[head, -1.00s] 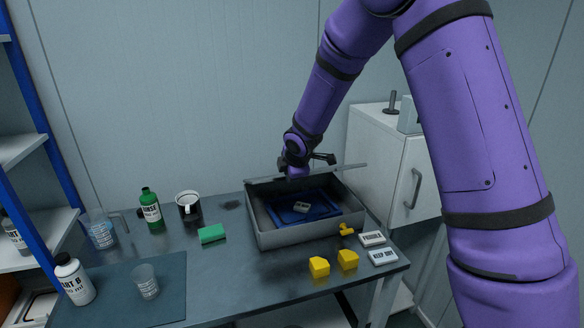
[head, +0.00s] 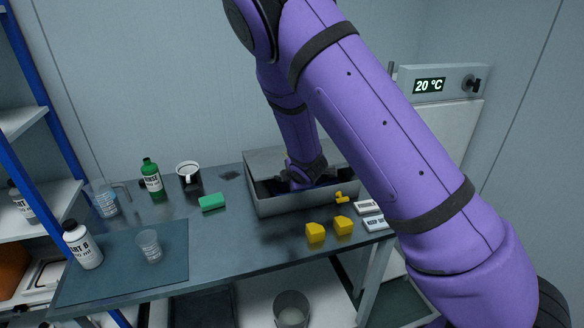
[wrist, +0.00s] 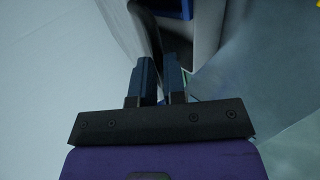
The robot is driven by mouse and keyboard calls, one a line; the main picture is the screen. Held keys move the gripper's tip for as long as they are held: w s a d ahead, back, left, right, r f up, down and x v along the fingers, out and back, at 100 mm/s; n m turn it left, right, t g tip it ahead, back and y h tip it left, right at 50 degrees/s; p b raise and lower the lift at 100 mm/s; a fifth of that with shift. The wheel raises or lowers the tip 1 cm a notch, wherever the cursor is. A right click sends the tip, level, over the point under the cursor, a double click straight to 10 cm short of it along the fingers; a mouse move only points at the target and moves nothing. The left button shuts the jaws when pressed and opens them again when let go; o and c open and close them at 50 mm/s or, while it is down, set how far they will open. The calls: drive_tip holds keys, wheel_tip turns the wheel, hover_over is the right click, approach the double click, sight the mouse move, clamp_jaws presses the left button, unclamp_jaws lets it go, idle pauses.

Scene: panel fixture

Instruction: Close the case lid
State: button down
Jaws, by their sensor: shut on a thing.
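The grey case (head: 290,207) stands open on the table, its dark inside partly visible. Its grey lid (head: 268,160) is raised along the back, and its broad face now shows; my arm hides its right part. In the wrist view, my gripper (wrist: 160,78) is shut on the thin edge of the lid (wrist: 147,30), which runs between the fingers. A blue insert (wrist: 174,8) in the case and the case wall (wrist: 206,28) show beyond the fingers. In the head view, my wrist is over the case and my fingers are hidden.
A cabinet (head: 440,120) is behind right.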

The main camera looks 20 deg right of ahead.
drive_tip(key=shift+t, duration=0.7)
drive_tip(key=shift+s+f, duration=0.35)
drive_tip(key=shift+f, duration=1.45)
drive_tip(key=shift+s+f, duration=0.4)
drive_tip(key=shift+f, duration=1.45)
drive_tip(key=shift+s+f, duration=0.35)
drive_tip(key=shift+f, duration=1.45)
drive_tip(key=c, duration=1.1)
unclamp_jaws()
drive_tip(key=shift+w, duration=0.1)
drive_tip(key=shift+c, duration=0.4)
drive_tip(key=v, duration=1)
drive_tip(key=shift+r, duration=0.4)
